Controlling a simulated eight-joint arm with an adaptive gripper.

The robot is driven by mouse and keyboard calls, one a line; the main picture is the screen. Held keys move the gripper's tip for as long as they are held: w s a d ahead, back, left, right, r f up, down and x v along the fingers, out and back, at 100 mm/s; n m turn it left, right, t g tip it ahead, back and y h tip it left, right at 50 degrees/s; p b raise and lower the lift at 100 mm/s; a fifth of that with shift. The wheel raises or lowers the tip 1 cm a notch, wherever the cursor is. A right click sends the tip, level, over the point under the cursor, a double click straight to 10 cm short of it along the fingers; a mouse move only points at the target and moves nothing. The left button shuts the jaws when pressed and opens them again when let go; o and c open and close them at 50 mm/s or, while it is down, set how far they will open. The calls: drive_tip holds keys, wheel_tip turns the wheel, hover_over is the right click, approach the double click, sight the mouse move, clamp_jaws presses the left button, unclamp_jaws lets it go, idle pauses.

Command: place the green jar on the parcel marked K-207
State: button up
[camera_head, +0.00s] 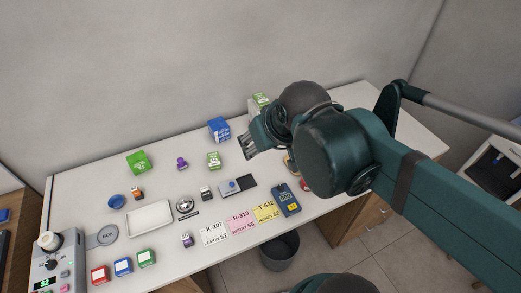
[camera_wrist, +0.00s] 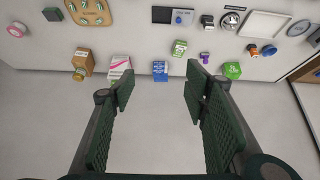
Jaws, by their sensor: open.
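A small green-sided container with a pale top (camera_head: 147,257), which looks like the green jar, stands at the front left of the counter, right of a blue one and a red one. A flat white card marked K-207 (camera_head: 213,236) lies near the front edge, left of a pink R-315 card and a yellow T-642 card. My gripper (camera_head: 256,140) is over the back right of the counter, far from both. In the wrist view my gripper (camera_wrist: 160,88) is open, with nothing between its fingers. I cannot make out the jar or the card in the wrist view.
A blue box (camera_head: 219,129), a green-and-white box (camera_head: 214,161) and a green packet (camera_head: 138,162) stand towards the back. A white tray (camera_head: 150,217) and a blue handheld device (camera_head: 286,200) are near the front. A bin (camera_head: 279,251) stands on the floor.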

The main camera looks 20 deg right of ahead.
drive_tip(key=shift+s+a+f, duration=0.2)
drive_tip(key=shift+s+f, duration=0.15)
drive_tip(key=shift+s, duration=0.1)
drive_tip(key=shift+s+a+f, duration=0.2)
drive_tip(key=shift+s+f, duration=0.1)
drive_tip(key=shift+s, duration=0.15)
